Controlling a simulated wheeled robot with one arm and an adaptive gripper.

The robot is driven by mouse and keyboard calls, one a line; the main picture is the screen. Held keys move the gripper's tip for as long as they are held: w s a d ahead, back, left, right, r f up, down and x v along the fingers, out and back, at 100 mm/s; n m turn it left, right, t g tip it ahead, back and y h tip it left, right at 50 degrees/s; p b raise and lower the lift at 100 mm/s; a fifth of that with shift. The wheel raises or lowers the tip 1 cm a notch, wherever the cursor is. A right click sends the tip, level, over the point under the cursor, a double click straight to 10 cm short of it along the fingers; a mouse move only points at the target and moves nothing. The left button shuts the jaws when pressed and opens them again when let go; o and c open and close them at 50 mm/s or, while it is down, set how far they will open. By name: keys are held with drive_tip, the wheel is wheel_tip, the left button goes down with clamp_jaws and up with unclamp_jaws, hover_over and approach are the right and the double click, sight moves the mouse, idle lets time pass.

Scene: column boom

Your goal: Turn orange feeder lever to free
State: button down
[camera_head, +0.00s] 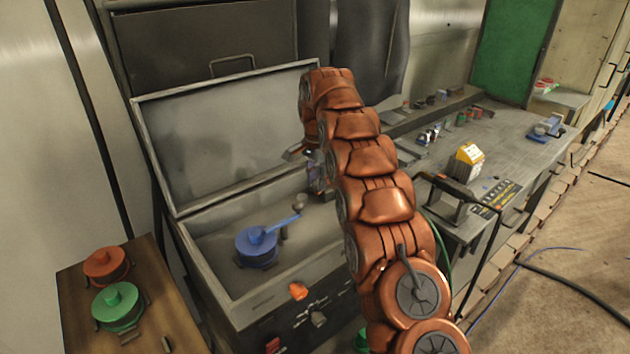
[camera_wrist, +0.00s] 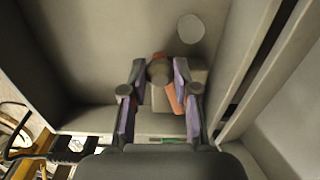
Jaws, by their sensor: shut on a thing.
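My gripper (camera_wrist: 157,88) reaches down into an open grey metal box (camera_head: 205,285). Its purple-padded fingers are shut on the orange lever (camera_wrist: 173,99), whose slanted bar shows between them, close to the right-hand finger. A dull round hub (camera_wrist: 157,72) with an orange-brown top sits just beyond the bar. In the head view my gripper (camera_head: 316,178) is mostly hidden behind my arm, and I cannot make out the held lever there. No marking for the free position is legible.
A blue valve with a handle (camera_head: 257,243) stands in the box, left of my gripper. The raised lid (camera_head: 230,135) stands behind. An orange knob (camera_head: 298,290) is on the front panel. Red (camera_head: 106,265) and green (camera_head: 117,306) valves sit left; a cluttered bench (camera_head: 500,150) lies right.

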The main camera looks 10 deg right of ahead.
drive_tip(key=shift+r, duration=0.1)
drive_tip(key=c, duration=0.9)
unclamp_jaws()
drive_tip(key=shift+o, duration=0.2)
